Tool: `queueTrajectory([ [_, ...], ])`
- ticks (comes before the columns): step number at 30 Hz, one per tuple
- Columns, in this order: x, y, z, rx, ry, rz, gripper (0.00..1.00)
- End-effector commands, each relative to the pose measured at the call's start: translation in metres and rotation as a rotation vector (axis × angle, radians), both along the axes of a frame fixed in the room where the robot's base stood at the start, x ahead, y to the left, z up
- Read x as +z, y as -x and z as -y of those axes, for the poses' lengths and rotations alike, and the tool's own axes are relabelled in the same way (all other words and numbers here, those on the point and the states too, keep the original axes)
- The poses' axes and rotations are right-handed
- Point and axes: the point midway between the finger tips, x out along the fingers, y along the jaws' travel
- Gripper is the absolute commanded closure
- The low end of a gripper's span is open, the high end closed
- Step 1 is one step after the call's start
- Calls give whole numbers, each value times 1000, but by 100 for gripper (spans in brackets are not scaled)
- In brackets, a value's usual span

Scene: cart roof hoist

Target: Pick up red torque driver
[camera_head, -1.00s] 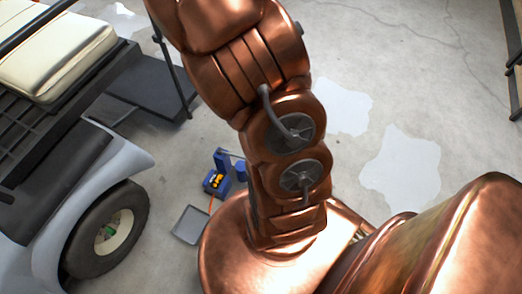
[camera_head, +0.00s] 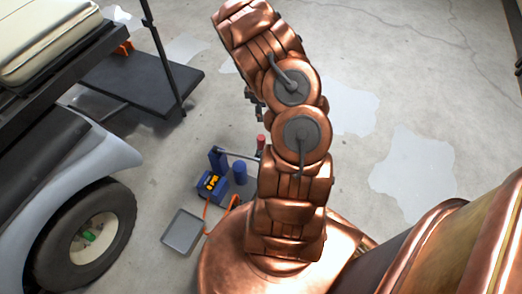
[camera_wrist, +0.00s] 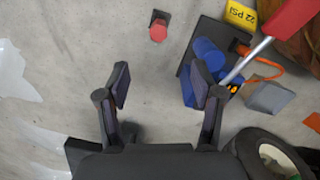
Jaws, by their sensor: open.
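The red torque driver (camera_wrist: 292,18) shows at the upper right of the camera_wrist view. Its red handle is cut by the picture edge, and its pale metal shaft slants down-left past blue parts. In the camera_head view a grey shaft (camera_head: 238,155) runs from a blue post toward my arm; the handle end is hidden behind the arm. My gripper (camera_wrist: 161,78) is open and empty, its fingers spread over bare floor. The gripper is partly visible behind my arm in the camera_head view (camera_head: 255,103).
A blue unit (camera_head: 212,188) with a yellow label, a blue cylinder (camera_head: 239,174), an orange hose (camera_head: 207,212) and a grey tray (camera_head: 182,232) are close by. A short red cylinder (camera_wrist: 158,30) stands apart. The cart wheel (camera_head: 88,238) is at left. Open floor lies beyond.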

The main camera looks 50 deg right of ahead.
Motion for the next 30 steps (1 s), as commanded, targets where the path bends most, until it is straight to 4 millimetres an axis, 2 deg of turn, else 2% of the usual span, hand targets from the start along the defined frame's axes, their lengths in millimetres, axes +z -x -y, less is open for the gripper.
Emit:
queueTrajectory([
  [1,-30,1,3,17,-14,4,33],
  [6,-93,1,7,92,-53,30,33],
  [9,-122,-1,7,129,-70,51,33],
  [12,-143,-3,7,157,-81,67,33],
  [24,-183,-4,5,183,-95,83,33],
  [30,-191,-5,5,185,-92,84,33],
])
